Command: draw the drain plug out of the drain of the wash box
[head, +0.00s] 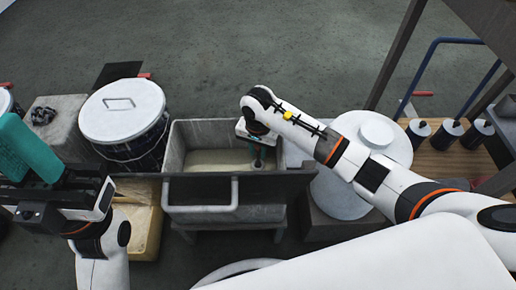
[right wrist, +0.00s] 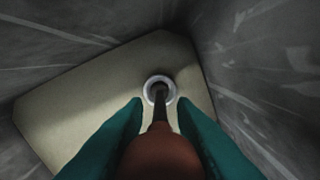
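The wash box (head: 200,213) is a grey open-topped box in the middle of the head view, with a pale floor. My right gripper (head: 258,160) reaches down into its right part. In the right wrist view the teal fingers (right wrist: 162,104) lie on either side of the drain plug's reddish-brown knob (right wrist: 160,155), which fills the gap between them. The plug's dark stem runs down to the white-ringed drain (right wrist: 149,92) in the pale floor. I cannot tell whether its lower end is seated. My left gripper (head: 28,148) is raised at the left, away from the box; its finger opening is unclear.
A lidded drum (head: 122,112) stands left of the box, with a yellow container (head: 146,215) below it. A round pale lid (head: 345,196) lies right of the box under my right arm. Several dark cylinders stand on a wooden surface (head: 440,160) at the far right. Dark walls enclose the right gripper closely.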

